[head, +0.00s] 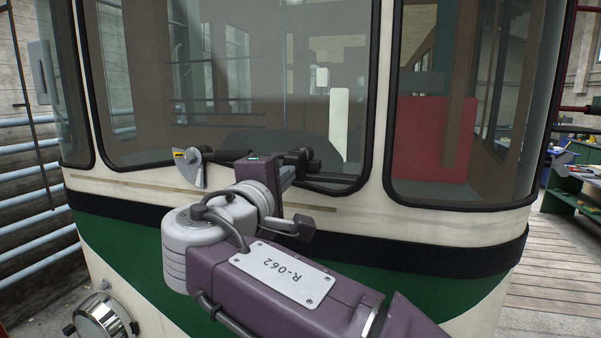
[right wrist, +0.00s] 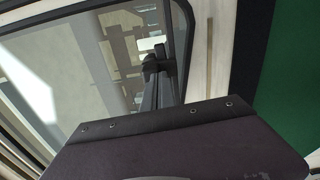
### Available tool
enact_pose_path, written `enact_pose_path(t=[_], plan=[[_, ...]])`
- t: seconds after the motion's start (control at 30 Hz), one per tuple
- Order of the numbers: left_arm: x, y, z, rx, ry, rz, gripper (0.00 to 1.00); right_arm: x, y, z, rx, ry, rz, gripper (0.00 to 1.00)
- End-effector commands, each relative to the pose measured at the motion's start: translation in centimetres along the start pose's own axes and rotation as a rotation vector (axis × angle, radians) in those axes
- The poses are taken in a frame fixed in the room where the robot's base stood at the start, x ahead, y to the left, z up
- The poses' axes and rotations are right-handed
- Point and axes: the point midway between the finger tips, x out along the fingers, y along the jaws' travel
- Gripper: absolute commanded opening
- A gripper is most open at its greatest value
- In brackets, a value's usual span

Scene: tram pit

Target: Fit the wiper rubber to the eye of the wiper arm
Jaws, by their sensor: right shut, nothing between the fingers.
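My right gripper (head: 292,170) is shut and empty, low in front of the tram's windscreen. It also shows in the right wrist view (right wrist: 157,80), its fingers pointing at a black knobbed fitting (right wrist: 156,57). That fitting (head: 301,158) sits at the windscreen's lower edge, just beyond the fingertips; I cannot tell whether they touch it. A dark bar (head: 228,155) runs left from behind my gripper to a pale grey plate (head: 190,168) with a yellow mark. These look like wiper parts, but I cannot tell the rubber from the arm's eye. My left gripper is not in view.
The tram front has a windscreen (head: 180,80), a green band (head: 400,245) and a dark rail (head: 430,252) below the glass. A round headlamp (head: 100,318) is at lower left. A green workbench (head: 575,190) with items stands at far right.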

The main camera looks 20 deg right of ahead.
Motion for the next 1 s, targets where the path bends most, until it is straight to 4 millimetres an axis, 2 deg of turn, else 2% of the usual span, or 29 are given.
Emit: enact_pose_path(t=[0.3,0.6,0.87,1.0], plan=[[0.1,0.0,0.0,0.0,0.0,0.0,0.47,0.4,0.0,0.0,0.0,0.001,0.0,0.0],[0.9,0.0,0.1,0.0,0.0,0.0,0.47,-2.9,-0.1,-0.1,0.001,0.003,0.0,0.0],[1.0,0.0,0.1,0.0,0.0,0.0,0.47,-3.6,0.0,0.0,0.0,0.0,0.0,0.0],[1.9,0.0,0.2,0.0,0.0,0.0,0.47,-5.0,-0.3,-0.2,0.002,0.005,0.001,0.0]])
